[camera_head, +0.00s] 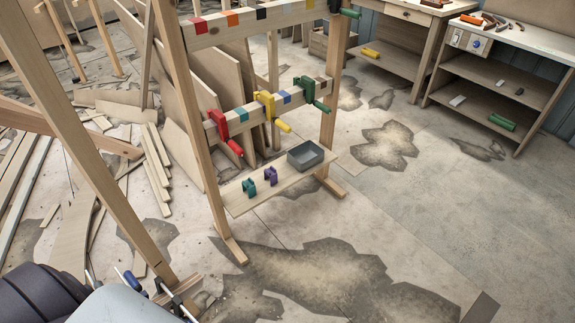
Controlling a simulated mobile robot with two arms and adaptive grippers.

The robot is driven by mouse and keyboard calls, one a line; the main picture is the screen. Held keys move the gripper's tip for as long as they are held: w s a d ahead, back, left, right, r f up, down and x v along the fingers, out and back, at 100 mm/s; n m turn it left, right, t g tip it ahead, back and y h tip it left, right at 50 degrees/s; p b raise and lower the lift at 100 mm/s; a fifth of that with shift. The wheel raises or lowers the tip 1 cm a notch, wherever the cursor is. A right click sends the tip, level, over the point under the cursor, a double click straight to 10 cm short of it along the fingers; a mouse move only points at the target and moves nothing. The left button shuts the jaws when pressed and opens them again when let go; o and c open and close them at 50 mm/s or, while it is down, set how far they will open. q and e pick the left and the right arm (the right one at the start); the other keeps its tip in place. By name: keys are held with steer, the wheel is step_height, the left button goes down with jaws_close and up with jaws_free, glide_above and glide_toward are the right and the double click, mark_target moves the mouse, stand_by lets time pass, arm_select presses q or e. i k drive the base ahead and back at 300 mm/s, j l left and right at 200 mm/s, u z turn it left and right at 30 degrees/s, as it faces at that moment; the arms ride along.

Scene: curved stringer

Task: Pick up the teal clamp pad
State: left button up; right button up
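The teal clamp pad (249,188) stands on the low wooden shelf (239,206) of the rack, near the shelf's left end. A purple clamp pad (270,175) stands just to its right, apart from it. A grey open bin (318,159) sits farther right on the same shelf. Nothing covers the teal pad. Neither of my grippers can be made out in the head view, and nothing touches the pad.
The wooden rack (200,133) has rails holding red, yellow and green clamps above the shelf. A slanted timber (88,150) crosses the left foreground. Loose boards (158,160) lie at left. Workbenches (520,85) stand at back right. The stained floor at right is largely clear.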

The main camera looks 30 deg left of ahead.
mark_target(248, 184)
steer(key=i+l+u, duration=0.2)
steer(key=i, duration=0.35)
steer(key=i+u, duration=0.2)
steer(key=i, duration=0.35)
